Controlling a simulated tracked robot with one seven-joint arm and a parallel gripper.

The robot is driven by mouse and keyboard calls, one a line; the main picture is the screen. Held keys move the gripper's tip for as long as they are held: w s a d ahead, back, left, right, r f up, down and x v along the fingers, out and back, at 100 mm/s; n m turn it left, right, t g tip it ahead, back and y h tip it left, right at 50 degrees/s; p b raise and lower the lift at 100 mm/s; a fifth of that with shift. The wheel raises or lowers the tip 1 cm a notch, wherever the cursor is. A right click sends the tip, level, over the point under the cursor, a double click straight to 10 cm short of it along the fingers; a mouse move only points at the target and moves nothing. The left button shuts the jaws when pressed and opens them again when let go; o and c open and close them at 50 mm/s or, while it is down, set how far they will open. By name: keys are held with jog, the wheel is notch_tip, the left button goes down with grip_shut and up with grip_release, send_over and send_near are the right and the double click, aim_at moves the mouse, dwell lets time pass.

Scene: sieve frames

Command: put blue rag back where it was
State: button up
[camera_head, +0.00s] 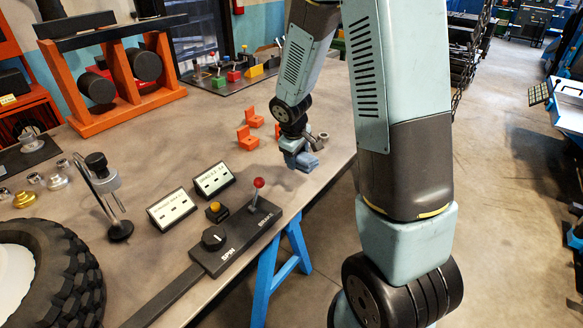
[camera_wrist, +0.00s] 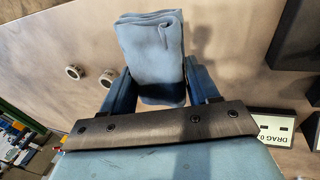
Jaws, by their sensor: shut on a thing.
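The blue rag (camera_wrist: 152,48) is a folded light-blue cloth between the two blue fingers of my gripper (camera_wrist: 157,80) in the wrist view. My gripper is shut on it, and the rag stands out past the fingers. In the head view my gripper (camera_head: 299,158) is low over the right part of the workbench (camera_head: 215,125), close to its right edge. The rag is small there and hard to tell from the blue fingers. I cannot tell whether the rag touches the bench top.
Orange brackets (camera_head: 247,138) stand just left of my gripper. A control bar with a red-knobbed lever (camera_head: 258,183) and two label signs (camera_head: 213,180) are nearer. An orange stand (camera_head: 110,75) is at the back left. Two pale rings (camera_wrist: 108,78) lie on the bench.

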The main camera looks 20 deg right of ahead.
jog(key=shift+w+a+f, duration=0.1)
jog(key=shift+w+f, duration=1.3)
jog(key=shift+f, duration=1.9)
jog(key=shift+f, duration=0.6)
jog(key=o, duration=1.2)
jog(key=shift+o, duration=1)
jog(key=shift+a, duration=0.1)
